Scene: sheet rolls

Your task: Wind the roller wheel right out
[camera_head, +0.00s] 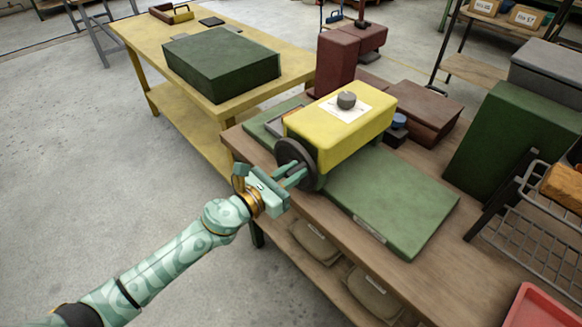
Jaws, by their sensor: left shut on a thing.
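The dark roller wheel (298,151) is on the machine's near left end, upright. My left gripper (294,178) reaches in from the lower left and is shut at the wheel's near side. The fingers partly cover the wheel, and the exact hold point is hard to see. My right gripper is not in view.
A yellow table (210,108) with a dark green box (222,62) stands behind on the left. Dark red blocks (420,108), a green case (512,143) and a wire rack (520,215) crowd the bench's right. The floor at left is clear.

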